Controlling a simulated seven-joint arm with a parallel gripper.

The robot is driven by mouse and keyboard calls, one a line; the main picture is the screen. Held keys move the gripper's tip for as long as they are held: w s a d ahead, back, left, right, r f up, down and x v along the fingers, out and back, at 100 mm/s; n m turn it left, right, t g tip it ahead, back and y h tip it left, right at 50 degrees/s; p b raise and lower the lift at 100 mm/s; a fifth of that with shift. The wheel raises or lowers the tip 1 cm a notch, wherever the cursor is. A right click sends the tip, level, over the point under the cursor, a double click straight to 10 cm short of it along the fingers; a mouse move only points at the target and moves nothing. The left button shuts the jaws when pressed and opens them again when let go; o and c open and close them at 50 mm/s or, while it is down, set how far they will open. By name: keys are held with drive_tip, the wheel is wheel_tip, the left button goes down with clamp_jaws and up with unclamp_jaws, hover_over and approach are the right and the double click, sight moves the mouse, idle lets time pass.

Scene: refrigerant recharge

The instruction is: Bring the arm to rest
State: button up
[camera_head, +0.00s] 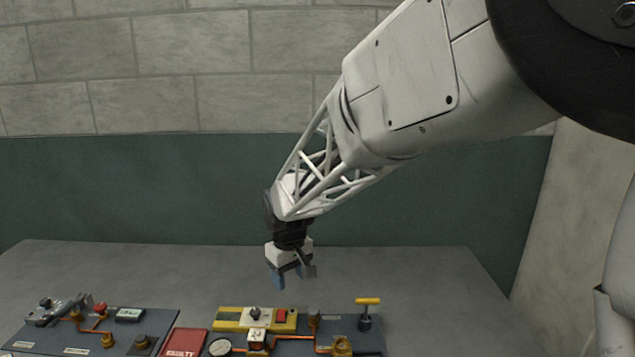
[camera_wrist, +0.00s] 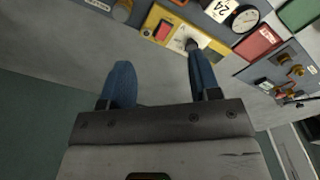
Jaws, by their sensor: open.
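My gripper (camera_head: 291,277) hangs above the grey table, behind the row of panels in the head view. In the wrist view its two blue fingers (camera_wrist: 160,85) are spread apart with nothing between them. The gripper is open and empty. A yellow unit (camera_head: 255,319) with a black knob and a red switch lies below and in front of it.
A dark panel with copper pipes and a yellow T-handle (camera_head: 367,301) is at the right. A red tray (camera_head: 184,342), a gauge (camera_head: 220,347) and a left panel (camera_head: 150,325) with valves stand along the front. The table (camera_head: 420,275) behind and to the right is clear.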

drive_tip(key=s+d+r+m+t, duration=0.1)
drive_tip(key=s+d+r+m, duration=0.45)
drive_tip(key=s+d, duration=0.85)
drive_tip(key=s+d+m, duration=0.1)
drive_tip(key=s+d, duration=0.4)
drive_tip(key=s, duration=0.3)
drive_tip(key=s+d+r+m+t, duration=0.1)
drive_tip(key=s+d, duration=0.5)
drive_tip(key=s, duration=0.3)
drive_tip(key=shift+s+r, duration=0.15)
drive_tip(key=shift+r, duration=0.1)
drive_tip(key=shift+d+m, duration=0.1)
drive_tip(key=shift+m, duration=0.15)
idle(0.3)
